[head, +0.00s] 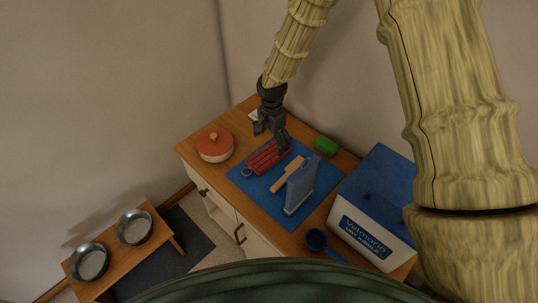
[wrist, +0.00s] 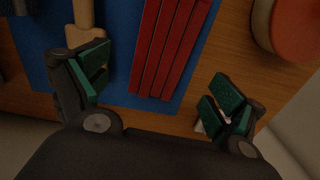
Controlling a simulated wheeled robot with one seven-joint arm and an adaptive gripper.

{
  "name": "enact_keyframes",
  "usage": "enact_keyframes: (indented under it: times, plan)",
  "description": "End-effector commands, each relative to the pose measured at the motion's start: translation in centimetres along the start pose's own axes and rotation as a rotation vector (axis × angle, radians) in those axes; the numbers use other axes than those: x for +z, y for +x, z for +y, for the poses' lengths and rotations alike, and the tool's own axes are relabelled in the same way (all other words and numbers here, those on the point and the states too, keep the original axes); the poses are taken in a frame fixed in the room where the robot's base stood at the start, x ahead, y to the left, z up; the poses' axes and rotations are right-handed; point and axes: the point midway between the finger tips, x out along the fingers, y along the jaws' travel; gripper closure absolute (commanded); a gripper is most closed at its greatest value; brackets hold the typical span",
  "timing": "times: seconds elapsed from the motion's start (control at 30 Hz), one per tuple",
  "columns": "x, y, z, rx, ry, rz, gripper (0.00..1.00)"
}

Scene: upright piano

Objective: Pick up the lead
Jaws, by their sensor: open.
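The lead (head: 265,158) looks red and is folded into several parallel strips, with a metal ring at its left end in the head view. It lies on a blue mat (head: 240,180) on the wooden cabinet top. My gripper (head: 271,134) is above the lead's far side, pointing down, and is open and empty. In the wrist view the red strips (wrist: 170,45) run between and beyond the two spread fingers (wrist: 160,88). No finger visibly touches the lead. Its ring is out of the wrist view.
A wooden-handled brush (head: 284,177) and an upright blue-grey object (head: 300,187) are beside the lead. A red lidded pot (head: 214,146) stands left, a green item (head: 326,146) right. A kibble box (head: 375,200) and blue scoop (head: 316,240) are farther right. Bowls (head: 135,227) stand low left.

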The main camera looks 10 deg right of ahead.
Motion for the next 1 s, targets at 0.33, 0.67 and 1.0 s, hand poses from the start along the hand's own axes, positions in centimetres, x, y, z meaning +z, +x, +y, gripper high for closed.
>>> enact_keyframes:
  times: [0.33,0.67,1.0]
  plan:
    - [0.3,1.9,0.0,0.003,-0.001,-0.001,0.05]
    - [0.6,5.1,-0.2,0.001,-0.001,0.000,0.05]
    - [0.6,5.7,-0.2,0.000,0.000,0.000,0.05]
